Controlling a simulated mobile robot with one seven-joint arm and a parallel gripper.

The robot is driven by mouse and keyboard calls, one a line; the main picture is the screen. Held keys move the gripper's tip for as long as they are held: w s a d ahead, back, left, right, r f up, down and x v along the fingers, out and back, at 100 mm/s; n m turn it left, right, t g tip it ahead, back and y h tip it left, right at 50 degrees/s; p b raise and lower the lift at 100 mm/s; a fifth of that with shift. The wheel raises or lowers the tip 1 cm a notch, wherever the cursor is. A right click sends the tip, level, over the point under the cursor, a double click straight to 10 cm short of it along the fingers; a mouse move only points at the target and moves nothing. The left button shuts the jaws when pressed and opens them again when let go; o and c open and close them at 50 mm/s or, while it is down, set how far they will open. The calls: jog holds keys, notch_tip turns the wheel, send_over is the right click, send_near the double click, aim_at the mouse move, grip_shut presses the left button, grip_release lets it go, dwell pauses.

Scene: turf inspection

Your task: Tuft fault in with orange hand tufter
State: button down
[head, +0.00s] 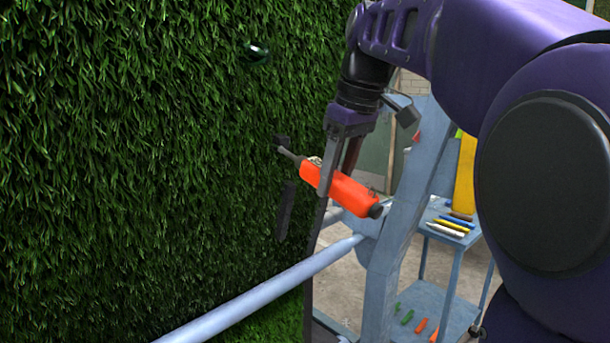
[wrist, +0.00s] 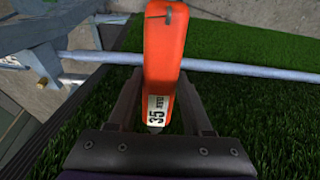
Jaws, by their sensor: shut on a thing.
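The orange hand tufter (head: 350,194) is held between the fingers of my gripper (head: 332,182). Its thin dark tip points left toward the turf, its thick end down to the right. I cannot tell whether the tip touches the turf. In the wrist view the tufter (wrist: 165,50) lies between both fingers of my gripper (wrist: 159,80), with a white label reading 35. The green turf (head: 140,150) stands as an upright wall on the left. A small dark round spot with a pale rim (head: 258,53) shows high on it; I cannot tell whether this is the fault.
A pale blue rail (head: 270,288) crosses in front of the turf, meeting a blue frame post (head: 405,210). A blue cart (head: 455,235) behind holds yellow, white and blue sticks, with orange and green pieces on its lower shelf. A dark strip (head: 285,210) hangs by the turf's edge.

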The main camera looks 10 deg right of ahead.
aim_at(365, 192)
jog(key=shift+w+a+r+p, duration=0.2)
jog(key=shift+w+a+p, duration=0.15)
jog(key=shift+w+p, duration=0.15)
jog(key=shift+w+a+r+p, duration=0.2)
jog(key=shift+w+a+p, duration=0.1)
jog(key=shift+w+p, duration=0.15)
jog(key=shift+d, duration=0.1)
jog(key=shift+w+d+p, duration=0.4)
jog(key=shift+d, duration=0.3)
jog(key=shift+s+a, duration=0.5)
jog(key=shift+a, duration=0.4)
dwell(0.6)
jog(key=shift+s+d+f+b, duration=0.3)
jog(key=shift+b, duration=0.05)
jog(key=shift+s+d+f+b, duration=0.3)
jog(key=shift+s+d+b, duration=0.35)
jog(key=shift+s, duration=0.3)
jog(key=shift+s+d+f+b, duration=0.25)
jog(key=shift+s+d+b, duration=0.2)
jog(key=shift+s+d, duration=0.4)
jog(key=shift+s+d+f+b, duration=0.3)
jog(key=shift+s+d+b, duration=0.3)
jog(key=shift+s, duration=0.4)
